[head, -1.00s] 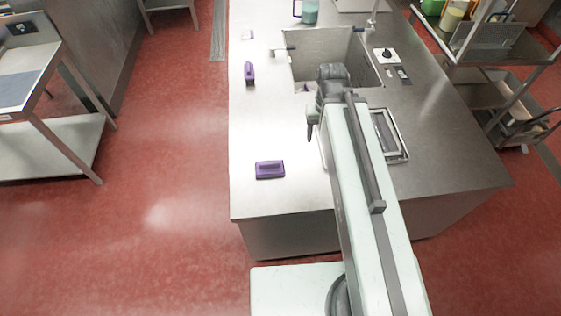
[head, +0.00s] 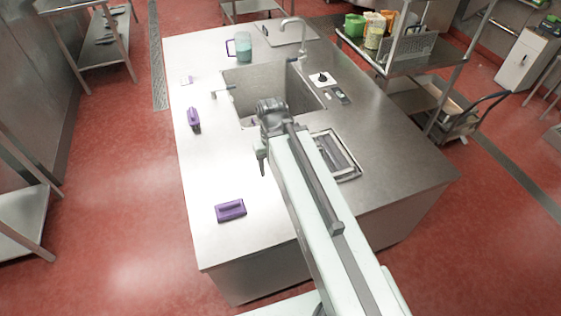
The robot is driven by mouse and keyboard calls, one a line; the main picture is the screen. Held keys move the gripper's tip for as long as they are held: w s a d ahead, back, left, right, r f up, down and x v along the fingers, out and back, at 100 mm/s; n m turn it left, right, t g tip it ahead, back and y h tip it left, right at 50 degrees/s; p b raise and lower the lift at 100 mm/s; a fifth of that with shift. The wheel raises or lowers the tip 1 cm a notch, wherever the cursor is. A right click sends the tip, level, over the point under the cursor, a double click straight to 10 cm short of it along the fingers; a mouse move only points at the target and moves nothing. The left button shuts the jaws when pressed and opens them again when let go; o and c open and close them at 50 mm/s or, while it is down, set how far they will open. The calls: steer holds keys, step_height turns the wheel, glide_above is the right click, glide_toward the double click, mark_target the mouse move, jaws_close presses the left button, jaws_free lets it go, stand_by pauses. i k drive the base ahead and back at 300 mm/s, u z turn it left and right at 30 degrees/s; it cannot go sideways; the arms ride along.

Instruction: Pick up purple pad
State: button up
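A purple pad (head: 230,211) lies flat on the steel counter near its front left part. A second purple object (head: 193,119) stands farther back near the counter's left edge; I cannot tell whether it is another pad. My gripper (head: 262,168) is at the end of my arm, above the counter, to the right of and behind the nearer pad and apart from it. Its fingers are small and dark here, so I cannot tell whether they are open.
The counter (head: 210,168) has a sink basin (head: 270,88), a jug (head: 244,47) with blue-green contents, a black knob (head: 322,78) and a framed recess (head: 335,155). A shelf cart (head: 400,62) stands at the right. Bare counter surrounds the nearer pad.

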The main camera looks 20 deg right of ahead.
mark_target(226, 210)
steer(key=u, duration=2.2)
steer(key=k, duration=0.6)
steer(key=u, duration=0.65)
steer(key=i, duration=1)
